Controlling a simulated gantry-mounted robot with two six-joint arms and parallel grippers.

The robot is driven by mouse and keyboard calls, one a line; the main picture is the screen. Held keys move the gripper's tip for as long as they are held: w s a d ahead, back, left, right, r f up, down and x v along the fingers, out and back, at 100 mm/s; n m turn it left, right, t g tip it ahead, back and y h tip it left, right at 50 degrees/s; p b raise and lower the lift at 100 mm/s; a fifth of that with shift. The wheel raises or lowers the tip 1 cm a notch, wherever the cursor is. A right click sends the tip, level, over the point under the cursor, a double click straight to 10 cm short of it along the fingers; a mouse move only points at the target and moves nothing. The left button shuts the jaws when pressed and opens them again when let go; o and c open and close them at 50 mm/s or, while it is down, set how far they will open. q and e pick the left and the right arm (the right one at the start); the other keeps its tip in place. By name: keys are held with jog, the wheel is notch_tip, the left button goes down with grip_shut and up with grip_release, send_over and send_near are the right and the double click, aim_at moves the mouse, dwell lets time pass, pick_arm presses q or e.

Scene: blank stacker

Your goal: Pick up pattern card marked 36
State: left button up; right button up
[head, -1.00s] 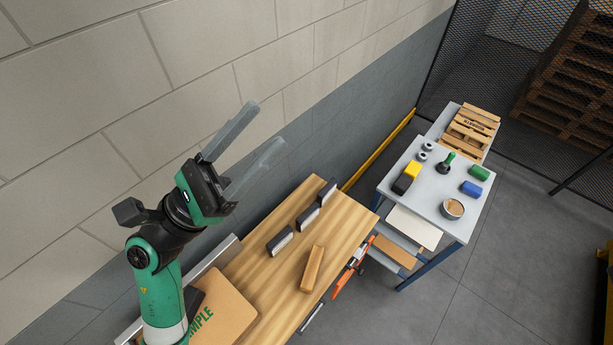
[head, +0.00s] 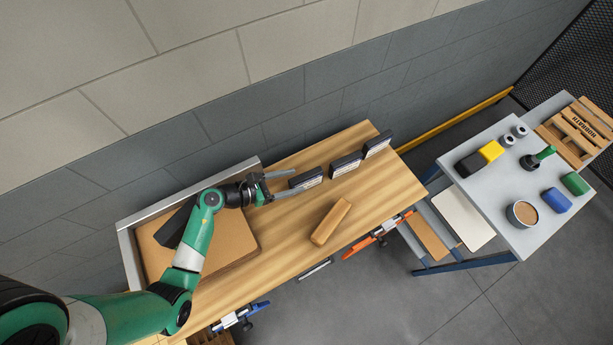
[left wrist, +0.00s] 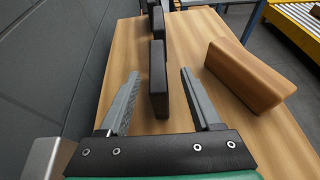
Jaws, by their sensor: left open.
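My left gripper (head: 283,184) is open and empty, low over the wooden bench (head: 290,235). Three dark blocks with pale label faces stand in a row along the back of the bench. The nearest dark block (head: 306,179) is just beyond my fingertips, and the middle one (head: 346,164) and far one (head: 378,144) stand behind it. In the left wrist view the nearest block (left wrist: 158,80) is ahead, between the lines of my open fingers (left wrist: 160,85), apart from them. Numbers on the labels are too small to read, so I cannot tell a card marked 36. My right gripper is not in view.
A wooden block (head: 331,221) lies to the right of the row. A brown board (head: 235,245) lies in a metal-edged corner at the bench's left. Clamps (head: 375,235) hang on the front edge. A grey table (head: 480,200) with several items stands at right.

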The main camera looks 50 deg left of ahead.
aim_at(311, 175)
pick_arm(q)
jog(key=shift+x, duration=1.1)
jog(key=x, duration=0.2)
jog(key=b+x, duration=0.1)
jog(key=x, duration=0.2)
jog(key=shift+w+a+b, duration=0.2)
jog(key=shift+b, duration=0.1)
jog(key=shift+r, duration=0.1)
grip_shut()
